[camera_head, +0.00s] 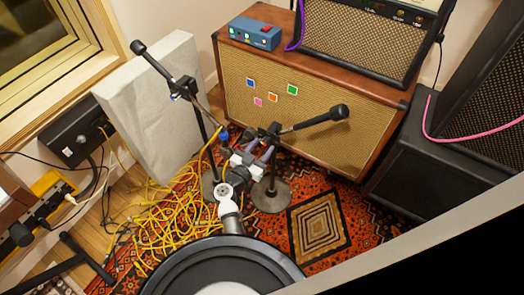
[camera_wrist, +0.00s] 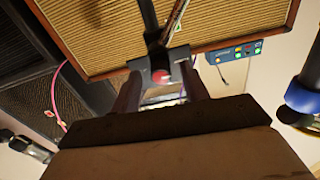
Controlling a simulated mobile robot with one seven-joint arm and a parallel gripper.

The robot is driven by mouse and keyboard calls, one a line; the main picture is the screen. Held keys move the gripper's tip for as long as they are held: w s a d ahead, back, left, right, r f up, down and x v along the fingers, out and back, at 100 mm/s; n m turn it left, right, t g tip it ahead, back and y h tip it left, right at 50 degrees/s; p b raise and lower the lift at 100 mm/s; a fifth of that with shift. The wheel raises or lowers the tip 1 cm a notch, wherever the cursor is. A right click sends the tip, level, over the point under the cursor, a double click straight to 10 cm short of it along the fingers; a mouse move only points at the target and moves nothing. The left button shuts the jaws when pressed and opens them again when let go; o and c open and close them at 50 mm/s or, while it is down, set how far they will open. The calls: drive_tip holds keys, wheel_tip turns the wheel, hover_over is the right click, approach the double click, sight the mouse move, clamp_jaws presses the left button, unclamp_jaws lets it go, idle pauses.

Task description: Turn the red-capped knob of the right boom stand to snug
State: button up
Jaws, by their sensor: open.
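The right boom stand (camera_head: 271,187) stands on the rug, its boom and black microphone (camera_head: 338,112) reaching right across the amp front. Its clutch (camera_head: 270,130) is near my gripper (camera_head: 266,151). In the wrist view, the red-capped knob (camera_wrist: 160,76) faces me at the stand's dark clutch. My gripper (camera_wrist: 161,90) is open, with one finger on each side of the knob in that view. I cannot tell whether either finger touches it. The knob's red cap is not clear in the head view.
The left boom stand (camera_head: 202,130) stands close by on the left, its microphone (camera_head: 138,47) raised. A tan-fronted amp cabinet (camera_head: 240,90) is behind, with a blue pedal (camera_head: 255,33) on top. Yellow cable (camera_head: 165,215) lies tangled on the patterned rug (camera_head: 355,215). A white panel (camera_head: 150,100) leans at left.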

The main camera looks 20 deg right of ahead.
drive_tip(key=shift+w+d, duration=0.25)
drive_tip(key=shift+d, duration=0.1)
drive_tip(key=shift+c, duration=0.5)
clamp_jaws()
drive_tip(key=shift+r+m, duration=0.1)
drive_tip(key=shift+m, duration=0.2)
drive_tip(key=shift+w+a+r+m+p, duration=0.1)
drive_tip(key=shift+m+p, duration=0.6)
drive_tip(key=shift+m, duration=3.4)
drive_tip(key=shift+w+a+m+p, duration=0.1)
drive_tip(key=shift+m+p, duration=0.6)
drive_tip(key=shift+m, duration=3.4)
